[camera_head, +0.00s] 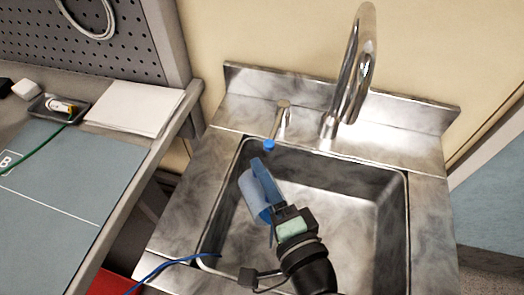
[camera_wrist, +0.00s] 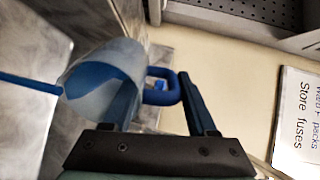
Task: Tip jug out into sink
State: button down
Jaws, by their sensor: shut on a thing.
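A jug (camera_head: 252,192) is held tilted over the left part of the steel sink basin (camera_head: 345,215). In the wrist view the jug (camera_wrist: 100,65) is translucent, with blue liquid inside and a blue handle (camera_wrist: 160,98). A thin blue strand (camera_wrist: 28,83), which looks like liquid pouring, leaves the jug's edge toward the picture's left. My gripper (camera_head: 266,190) is shut on the handle, with its blue fingers on either side in the wrist view (camera_wrist: 160,92). Where the strand lands is not visible.
A workbench (camera_head: 60,190) at the left holds white sheets (camera_head: 135,105) and a small tray (camera_head: 45,108). The basin's right side is clear.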

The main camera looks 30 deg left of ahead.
jog(key=shift+s+d+r+t+y+b, duration=0.25)
jog(key=shift+d+t+y+b, duration=0.25)
jog(key=shift+b, duration=1.4)
jog(key=shift+s+d+r+t+y+b, duration=0.1)
jog(key=shift+s+d+t+y+b, duration=0.4)
jog(key=shift+b, duration=1.4)
jog(key=shift+d+r+y+b, duration=0.1)
jog(key=shift+r+y+b, duration=0.2)
jog(key=shift+y+b, duration=0.35)
